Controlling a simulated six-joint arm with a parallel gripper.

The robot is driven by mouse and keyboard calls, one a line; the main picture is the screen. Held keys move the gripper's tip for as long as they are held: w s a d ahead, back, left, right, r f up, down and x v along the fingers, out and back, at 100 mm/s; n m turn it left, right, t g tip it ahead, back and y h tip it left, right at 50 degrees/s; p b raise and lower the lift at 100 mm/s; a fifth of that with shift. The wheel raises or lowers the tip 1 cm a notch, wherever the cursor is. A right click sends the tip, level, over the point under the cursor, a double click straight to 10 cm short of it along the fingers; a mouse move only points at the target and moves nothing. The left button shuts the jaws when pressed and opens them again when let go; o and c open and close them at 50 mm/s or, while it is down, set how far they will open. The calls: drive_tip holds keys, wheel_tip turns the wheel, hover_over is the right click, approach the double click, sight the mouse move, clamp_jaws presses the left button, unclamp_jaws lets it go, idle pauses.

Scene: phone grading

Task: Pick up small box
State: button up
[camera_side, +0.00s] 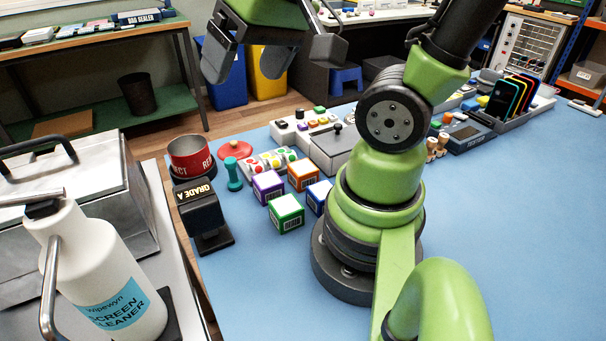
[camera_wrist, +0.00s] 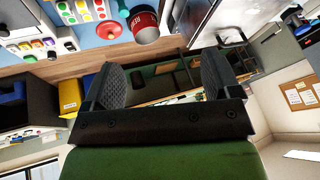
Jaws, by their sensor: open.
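Several small boxes stand close together on the blue table mat in the side view: a purple-and-white box (camera_side: 267,188), an orange-and-white box (camera_side: 303,175), a green-and-white box (camera_side: 286,214) and a blue-and-white box (camera_side: 318,196). My gripper (camera_side: 270,62) is raised high above and behind them, at the top of the side view. In the wrist view my gripper (camera_wrist: 158,82) has its two dark ridged fingers wide apart with nothing between them. The small boxes do not show in the wrist view.
A red bin (camera_side: 190,157), a teal dumbbell-shaped piece (camera_side: 233,173) and a black "GRADE A" stand (camera_side: 203,215) are left of the boxes. A tray of coloured buttons (camera_side: 268,161) and a grey device (camera_side: 335,150) stand behind. The blue mat (camera_side: 255,290) is clear in front.

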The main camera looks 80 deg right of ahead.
drive_tip(key=w+d+f+m+g+h, duration=0.1)
drive_tip(key=d+f+m+g, duration=0.15)
drive_tip(key=d+f, duration=0.55)
drive_tip(key=m+g, duration=0.1)
drive_tip(key=g, duration=0.2)
hover_over(303, 167)
drive_tip(key=shift+y, duration=0.4)
drive_tip(key=f, duration=0.9)
drive_tip(key=shift+w+a, duration=0.25)
drive_tip(key=shift+a, duration=0.05)
wheel_tip(303, 167, down, 5)
drive_tip(key=shift+s+r, duration=0.1)
drive_tip(key=shift+r, duration=0.1)
drive_tip(key=shift+s+d+f, duration=0.1)
drive_tip(key=shift+d+f, duration=0.1)
drive_tip(key=shift+f, duration=1.25)
drive_tip(key=shift+s+d+f, duration=0.1)
drive_tip(key=shift+d+f, duration=0.05)
drive_tip(key=shift+f, duration=1.25)
drive_tip(key=c, duration=1)
